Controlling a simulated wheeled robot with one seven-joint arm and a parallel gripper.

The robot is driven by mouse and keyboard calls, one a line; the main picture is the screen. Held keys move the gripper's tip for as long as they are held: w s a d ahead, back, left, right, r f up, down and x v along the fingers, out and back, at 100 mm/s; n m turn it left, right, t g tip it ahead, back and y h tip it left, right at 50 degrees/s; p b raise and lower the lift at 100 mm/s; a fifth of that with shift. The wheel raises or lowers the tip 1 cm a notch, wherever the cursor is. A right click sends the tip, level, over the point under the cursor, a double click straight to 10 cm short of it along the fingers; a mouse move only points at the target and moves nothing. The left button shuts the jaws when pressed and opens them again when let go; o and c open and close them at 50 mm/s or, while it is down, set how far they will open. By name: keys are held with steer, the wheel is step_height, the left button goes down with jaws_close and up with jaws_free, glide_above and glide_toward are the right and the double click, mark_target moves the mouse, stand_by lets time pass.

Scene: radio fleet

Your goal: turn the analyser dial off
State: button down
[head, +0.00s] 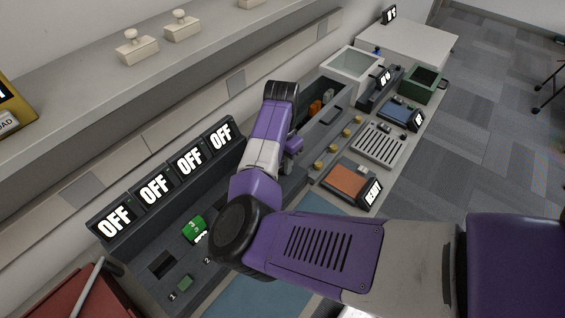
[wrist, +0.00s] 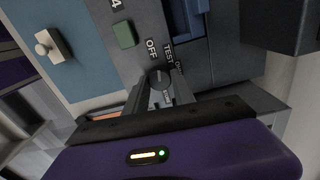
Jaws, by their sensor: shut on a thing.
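In the wrist view a small dark round dial (wrist: 159,78) sits on a grey panel face. The words OFF, TEST and On are printed beside it. My gripper (wrist: 160,76) has its two fingers on either side of the dial, shut on it. I cannot tell clearly which word the dial points to. In the head view my purple arm reaches over the dark console, and my fingers and the dial are hidden behind it.
Several signs reading OFF (head: 156,188) line the console's back. A green radio (head: 195,229) stands in the console. An orange-topped unit (head: 350,181), a grilled grey unit (head: 379,145) and a green bin (head: 423,85) stand to the right. A green button (wrist: 124,35) is near my fingers.

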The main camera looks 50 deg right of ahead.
steer(key=shift+n, duration=1.1)
steer(key=c, duration=1.1)
jaws_free()
steer(key=shift+o, duration=0.2)
steer(key=shift+r+b, duration=0.75)
steer(key=shift+r, duration=3.15)
